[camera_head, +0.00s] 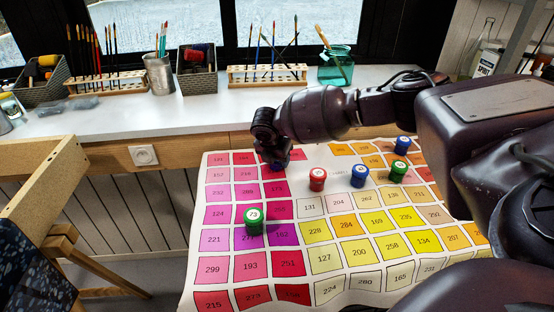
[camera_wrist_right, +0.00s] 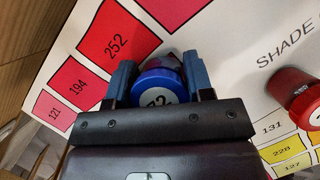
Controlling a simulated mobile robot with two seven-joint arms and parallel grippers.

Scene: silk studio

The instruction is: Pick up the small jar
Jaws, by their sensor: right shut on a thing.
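A small blue-lidded jar (camera_wrist_right: 160,84) sits between the two fingers of my right gripper (camera_wrist_right: 160,75), which is shut on it. In the head view my right gripper (camera_head: 272,155) reaches over the far left part of the colour chart, and a bit of the blue jar (camera_head: 281,167) shows beneath it. Several other small jars stand on the chart: a green one (camera_head: 254,221) at the front left, a red one (camera_head: 317,180), a blue one (camera_head: 359,176), another green one (camera_head: 398,171) and a blue one (camera_head: 402,145) at the back. My left gripper is not in view.
The colour chart (camera_head: 335,172) covers the table. Behind it a white counter (camera_head: 200,108) holds brushes in racks, baskets, a metal pot (camera_head: 159,75) and a teal glass jar (camera_head: 336,66). My right arm covers the right side.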

